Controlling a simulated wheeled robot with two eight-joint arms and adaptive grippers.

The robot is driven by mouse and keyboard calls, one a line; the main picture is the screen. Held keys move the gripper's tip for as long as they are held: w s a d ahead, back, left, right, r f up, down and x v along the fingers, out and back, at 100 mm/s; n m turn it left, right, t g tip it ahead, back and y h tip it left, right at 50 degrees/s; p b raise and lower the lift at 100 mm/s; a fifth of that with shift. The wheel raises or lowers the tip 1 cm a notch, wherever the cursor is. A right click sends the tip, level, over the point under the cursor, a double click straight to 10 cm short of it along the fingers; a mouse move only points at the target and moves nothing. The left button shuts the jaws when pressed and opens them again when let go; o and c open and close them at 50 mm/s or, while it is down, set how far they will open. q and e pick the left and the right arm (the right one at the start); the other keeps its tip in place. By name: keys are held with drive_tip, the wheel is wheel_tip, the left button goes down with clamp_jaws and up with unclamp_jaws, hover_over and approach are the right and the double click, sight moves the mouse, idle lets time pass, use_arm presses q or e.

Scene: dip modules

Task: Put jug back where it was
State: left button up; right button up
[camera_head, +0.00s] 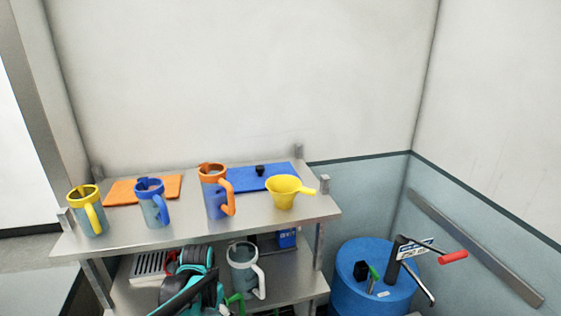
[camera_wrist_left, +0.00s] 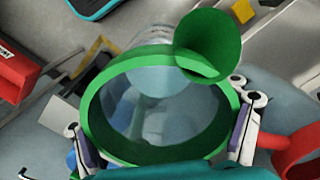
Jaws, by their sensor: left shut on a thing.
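My left gripper (camera_wrist_left: 165,135) is shut on a clear jug with a green rim (camera_wrist_left: 155,100). The fingers sit on either side of the rim, and I look down into the jug, which looks empty. A green flared part rises at the far side of the rim. In the head view a bit of green (camera_head: 235,302) shows at the bottom edge beside my teal and black left arm; the rest is hidden or out of frame. On the shelf top stand a yellow jug (camera_head: 87,211), a blue jug (camera_head: 152,203) and an orange jug (camera_head: 215,192). My right gripper is not in view.
A yellow funnel (camera_head: 288,191), an orange mat (camera_head: 144,190) and a blue mat (camera_head: 262,177) are on the shelf top. A white-handled jug (camera_head: 243,268) stands on the lower shelf. A blue drum (camera_head: 360,285) stands to the right. A red handle (camera_wrist_left: 298,152) is close by the gripper.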

use_arm(q)
drive_tip(key=f+n+b, duration=0.1)
drive_tip(key=f, duration=0.2)
drive_tip(key=s+f+n+b, duration=0.1)
drive_tip(key=f+b, duration=0.1)
drive_tip(key=f, duration=0.2)
drive_tip(key=s+d+f+n+b, duration=0.1)
drive_tip(key=f+b, duration=0.1)
drive_tip(key=f, duration=0.2)
drive_tip(key=shift+s+f, duration=0.15)
drive_tip(key=shift+f, duration=0.1)
drive_tip(key=shift+s+d+f+n, duration=0.1)
drive_tip(key=shift+s+f+n, duration=0.1)
drive_tip(key=shift+f+n, duration=0.15)
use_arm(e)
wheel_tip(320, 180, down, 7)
